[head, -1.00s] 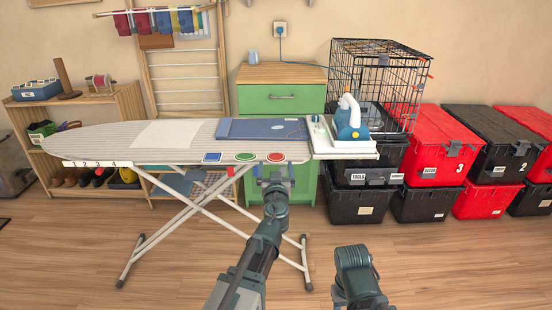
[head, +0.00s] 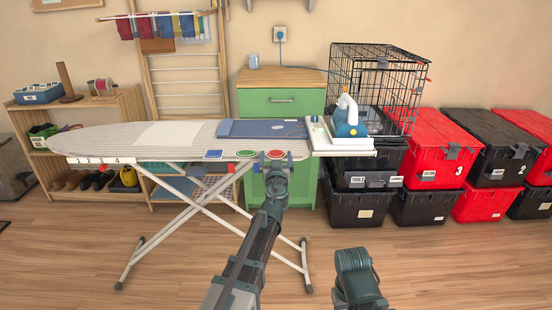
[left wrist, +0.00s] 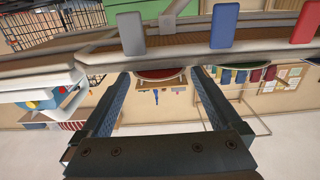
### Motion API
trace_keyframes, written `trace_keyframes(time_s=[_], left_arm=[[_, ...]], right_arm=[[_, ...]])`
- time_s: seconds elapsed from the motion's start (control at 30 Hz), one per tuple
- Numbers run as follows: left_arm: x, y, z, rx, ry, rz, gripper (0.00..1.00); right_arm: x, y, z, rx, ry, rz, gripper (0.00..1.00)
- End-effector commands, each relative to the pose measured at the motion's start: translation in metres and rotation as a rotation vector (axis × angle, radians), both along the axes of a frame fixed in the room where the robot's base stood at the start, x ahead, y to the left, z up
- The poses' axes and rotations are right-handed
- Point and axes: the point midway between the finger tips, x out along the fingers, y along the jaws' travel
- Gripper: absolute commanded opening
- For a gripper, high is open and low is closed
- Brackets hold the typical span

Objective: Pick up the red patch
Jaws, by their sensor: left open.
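The round red patch (head: 276,152) lies at the front edge of the ironing board (head: 180,152), at the right end of a row with a green patch (head: 245,154) and a blue patch (head: 213,154). My left gripper (head: 275,160) is open, right at the red patch, and covers part of it in the head view. In the upside-down left wrist view, the red patch (left wrist: 160,73) shows between the two open fingertips (left wrist: 159,76). I cannot tell whether they touch it. My right gripper is not in view; only part of its arm shows.
A white and blue iron (head: 346,122) stands on the rest at the board's right end. A green cabinet (head: 282,105) stands behind, with stacked totes (head: 430,160) to the right. Floor in front is clear.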

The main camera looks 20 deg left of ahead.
Motion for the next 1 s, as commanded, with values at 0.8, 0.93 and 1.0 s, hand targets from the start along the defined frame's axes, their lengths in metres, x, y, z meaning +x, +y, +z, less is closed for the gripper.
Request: trace_keyframes(time_s=[0.8, 0.93, 1.0], left_arm=[[0.0085, 0.0065, -0.0065, -0.003, 0.002, 0.013, 0.00], [0.0084, 0.0066, -0.0054, -0.003, 0.002, 0.013, 0.00], [0.0083, 0.0065, -0.0029, -0.003, 0.002, 0.013, 0.00]], right_arm=[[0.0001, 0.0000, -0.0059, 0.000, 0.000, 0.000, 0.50], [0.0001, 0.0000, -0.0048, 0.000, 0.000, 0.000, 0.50], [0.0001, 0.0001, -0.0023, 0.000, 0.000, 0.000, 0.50]])
